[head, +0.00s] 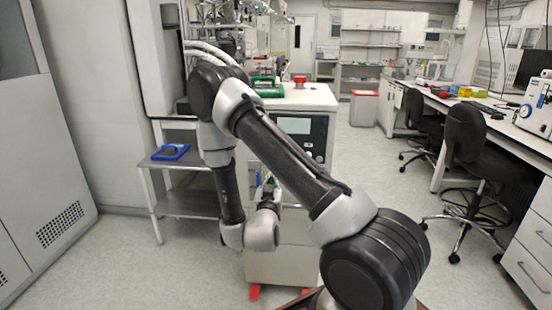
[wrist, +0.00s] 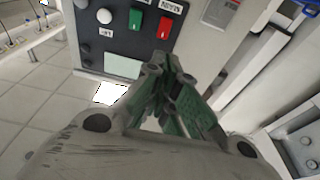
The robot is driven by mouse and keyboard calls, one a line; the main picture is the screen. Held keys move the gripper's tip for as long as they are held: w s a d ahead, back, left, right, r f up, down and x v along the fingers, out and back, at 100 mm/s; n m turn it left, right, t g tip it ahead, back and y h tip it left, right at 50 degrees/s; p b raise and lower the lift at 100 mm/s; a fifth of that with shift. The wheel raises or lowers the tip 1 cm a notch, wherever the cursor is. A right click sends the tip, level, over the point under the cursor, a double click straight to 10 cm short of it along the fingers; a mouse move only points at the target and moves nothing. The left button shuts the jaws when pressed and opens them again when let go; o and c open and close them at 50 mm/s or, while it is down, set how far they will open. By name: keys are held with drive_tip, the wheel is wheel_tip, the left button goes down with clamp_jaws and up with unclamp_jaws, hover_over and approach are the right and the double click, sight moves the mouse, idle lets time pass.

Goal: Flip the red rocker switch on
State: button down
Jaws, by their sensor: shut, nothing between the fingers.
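The red rocker switch (wrist: 164,27) is on a dark control panel (wrist: 115,38) in the wrist view, with a green rocker switch (wrist: 135,19) to its left. My gripper (wrist: 168,64) is shut and empty, its tips below the red switch in the picture. I cannot tell whether the tips touch the panel; they look apart from the switch. The switch's on or off position is not clear. In the head view my gripper (head: 268,185) is small and partly hidden by my arm, in front of the white cabinet (head: 312,98). The switches cannot be made out there.
The cabinet carries a screen (head: 294,126) on its front, with a green item (head: 267,87) and a red knob (head: 300,79) on top. A grey cart (head: 187,170) with a blue tray (head: 171,152) stands to the left.

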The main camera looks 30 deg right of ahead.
drive_tip(key=x, duration=1.4)
drive_tip(key=shift+w+d+r+g+y, duration=0.1)
drive_tip(key=shift+w+d+g+y, duration=0.2)
drive_tip(key=shift+g, duration=0.1)
drive_tip(key=shift+s+a, duration=0.1)
